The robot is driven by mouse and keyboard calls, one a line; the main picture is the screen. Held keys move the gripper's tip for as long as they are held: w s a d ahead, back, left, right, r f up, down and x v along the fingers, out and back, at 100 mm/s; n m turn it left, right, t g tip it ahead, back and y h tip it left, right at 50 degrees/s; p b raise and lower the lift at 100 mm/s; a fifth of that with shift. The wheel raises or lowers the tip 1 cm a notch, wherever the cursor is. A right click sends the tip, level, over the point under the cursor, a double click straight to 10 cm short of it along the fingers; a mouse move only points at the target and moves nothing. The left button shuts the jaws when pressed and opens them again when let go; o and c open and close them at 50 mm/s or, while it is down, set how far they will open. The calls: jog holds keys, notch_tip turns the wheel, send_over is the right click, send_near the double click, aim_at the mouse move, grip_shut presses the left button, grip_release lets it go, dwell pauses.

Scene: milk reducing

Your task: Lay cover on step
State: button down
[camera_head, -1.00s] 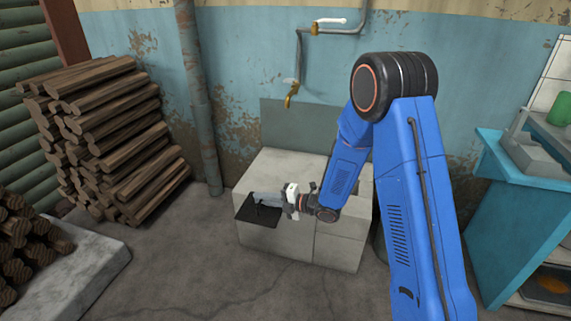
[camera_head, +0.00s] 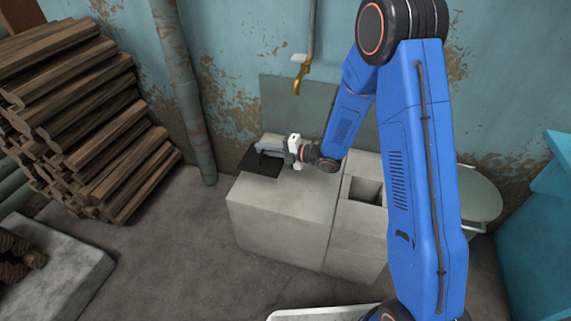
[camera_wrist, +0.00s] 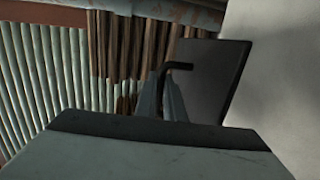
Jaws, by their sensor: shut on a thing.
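The cover (camera_head: 255,166) is a flat dark square plate with a thin bent handle. It is at the back left corner of a pale block (camera_head: 275,211), by the wall; I cannot tell whether it touches the top. My gripper (camera_head: 265,148) is shut on the cover's handle, reaching in from the right. In the wrist view, the fingers (camera_wrist: 164,88) close around the black handle (camera_wrist: 178,67), with the cover (camera_wrist: 214,72) tilted beside a pale surface. No separate step is clear; the block's flat top may be it.
A square opening (camera_head: 367,189) is in the block's right part. A brass tap (camera_head: 300,77) hangs above. A pipe (camera_head: 185,105) and stacked logs (camera_head: 85,125) stand left. A round grey-green basin (camera_head: 477,194) and turquoise unit (camera_head: 540,225) are right. The block's front top is clear.

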jog(key=shift+f, duration=4.8)
jog(key=shift+f, duration=0.15)
jog(key=c, duration=1.8)
grip_release()
jog(key=shift+c, duration=0.2)
jog(key=shift+d, duration=0.1)
jog(key=v, duration=1.2)
jog(key=shift+w+r, duration=0.1)
jog(key=shift+r, duration=0.1)
